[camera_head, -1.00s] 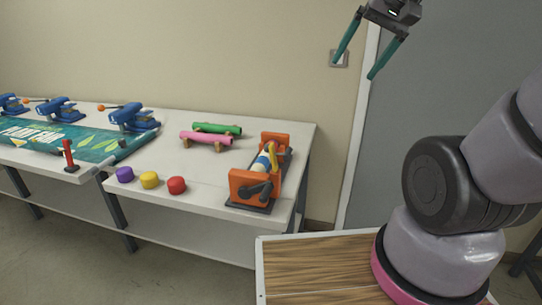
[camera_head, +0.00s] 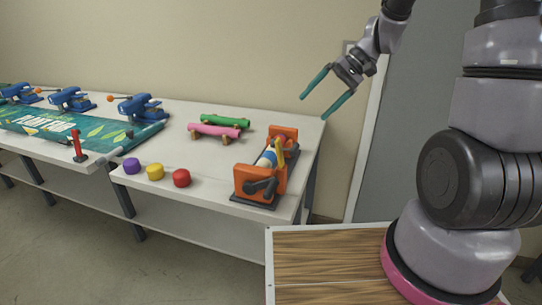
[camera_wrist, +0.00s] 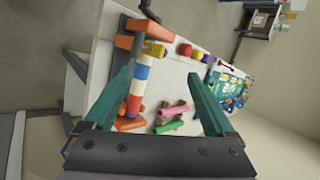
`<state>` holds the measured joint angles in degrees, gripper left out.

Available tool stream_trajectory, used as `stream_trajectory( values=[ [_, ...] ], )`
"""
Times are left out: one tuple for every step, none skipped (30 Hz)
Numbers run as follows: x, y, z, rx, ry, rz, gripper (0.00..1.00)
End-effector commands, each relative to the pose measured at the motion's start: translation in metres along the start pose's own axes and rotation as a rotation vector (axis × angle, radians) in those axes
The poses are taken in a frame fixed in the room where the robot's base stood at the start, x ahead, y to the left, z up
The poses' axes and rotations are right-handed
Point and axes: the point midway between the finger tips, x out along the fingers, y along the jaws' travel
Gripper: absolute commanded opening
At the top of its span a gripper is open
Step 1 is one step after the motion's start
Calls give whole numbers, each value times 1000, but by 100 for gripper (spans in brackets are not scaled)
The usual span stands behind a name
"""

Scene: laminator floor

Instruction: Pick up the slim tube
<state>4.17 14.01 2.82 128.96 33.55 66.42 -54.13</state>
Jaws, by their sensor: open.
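Two tubes lie side by side on wooden rests on the white table: a pink tube (camera_head: 213,132) in front and a green tube (camera_head: 227,121) behind it. I cannot tell for sure which is the slim one. In the wrist view the pink tube (camera_wrist: 172,110) and the green tube (camera_wrist: 163,127) lie between my fingers' lines, well beyond them. My gripper (camera_head: 313,107) has two teal fingers spread apart with nothing between them. It hangs in the air near the table's right end, to the right of the tubes. Its fingers also frame the wrist view (camera_wrist: 160,73).
An orange roller stand (camera_head: 248,180) is at the table's right front. Purple (camera_head: 131,166), yellow (camera_head: 155,171) and red (camera_head: 181,177) knobs line the front edge. Blue clamp devices (camera_head: 140,107) and a plant banner (camera_head: 85,138) are to the left. A wood-topped surface (camera_head: 325,262) stands in front.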

Motion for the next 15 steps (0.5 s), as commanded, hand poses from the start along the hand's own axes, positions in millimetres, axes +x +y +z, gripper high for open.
stream_trajectory(
  values=[
    [17, 8, -9, 12, -29, -39, 89],
    [26, 12, -14, 12, -41, -64, 89],
    [38, 17, -20, 15, -54, -96, 89],
    [46, 21, -25, 18, -63, -122, 89],
    [56, 26, -30, 20, -70, -147, 89],
    [68, 32, -36, 23, -77, -179, 89],
    [77, 37, -40, 26, -81, -204, 89],
    [86, 41, -44, 30, -83, -228, 89],
    [97, 48, -49, 34, -84, -257, 89],
    [106, 52, -52, 37, -84, -278, 89],
    [114, 57, -55, 40, -83, -298, 89],
    [123, 62, -59, 44, -81, -321, 89],
    [130, 66, -61, 46, -79, -336, 89],
    [136, 70, -63, 50, -76, -350, 89],
    [143, 74, -65, 52, -72, -366, 89]
  ],
)
